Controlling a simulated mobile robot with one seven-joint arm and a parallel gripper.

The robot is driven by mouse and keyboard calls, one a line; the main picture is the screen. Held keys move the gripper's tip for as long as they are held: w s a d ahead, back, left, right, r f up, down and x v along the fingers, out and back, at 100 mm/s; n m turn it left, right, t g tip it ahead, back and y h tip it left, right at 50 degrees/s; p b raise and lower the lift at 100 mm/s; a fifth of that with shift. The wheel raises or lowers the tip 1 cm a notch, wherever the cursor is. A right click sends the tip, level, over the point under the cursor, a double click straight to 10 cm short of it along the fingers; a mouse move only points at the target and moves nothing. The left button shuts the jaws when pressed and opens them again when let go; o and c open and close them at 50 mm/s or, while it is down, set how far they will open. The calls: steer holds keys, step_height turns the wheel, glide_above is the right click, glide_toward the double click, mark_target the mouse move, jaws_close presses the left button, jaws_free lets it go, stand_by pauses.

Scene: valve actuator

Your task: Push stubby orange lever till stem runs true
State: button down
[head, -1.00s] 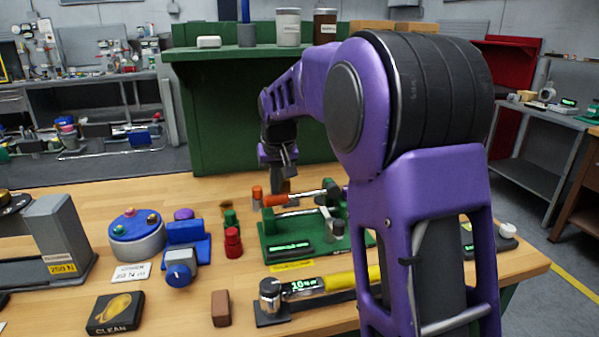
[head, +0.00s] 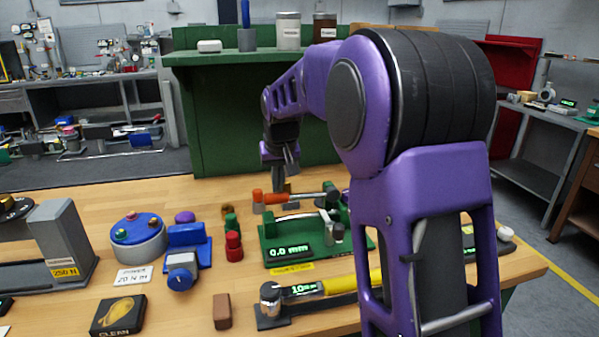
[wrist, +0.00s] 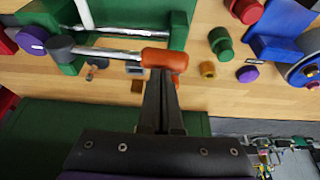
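A stubby orange lever (head: 272,197) lies at the back left of the green fixture (head: 268,230), at the end of a metal rod. In the wrist view the orange lever (wrist: 166,60) sits just beyond my fingertips. A pale curved rod (head: 295,215) spans the fixture in front of it. The fixture's display (head: 290,252) reads 0.0 mm. My gripper (head: 281,188) points down behind the lever. In the wrist view my gripper's fingers (wrist: 161,76) are together, with nothing seen between them. The tips meet the lever's edge in the picture; I cannot tell whether they touch.
A yellow-handled tool with a display (head: 325,287) lies in front of the fixture. Red and green knobs (head: 233,245), a blue clamp (head: 188,250) and a blue-topped drum (head: 138,238) stand to the left. A green shelf (head: 240,110) stands behind my gripper.

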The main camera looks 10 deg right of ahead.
step_height(320, 180, up, 8)
steer(key=d+p, duration=0.2)
steer(key=p, duration=0.4)
steer(key=shift+f, duration=0.15)
stand_by(0.5)
step_height(320, 180, up, 5)
steer(key=p, duration=0.3)
stand_by(0.3)
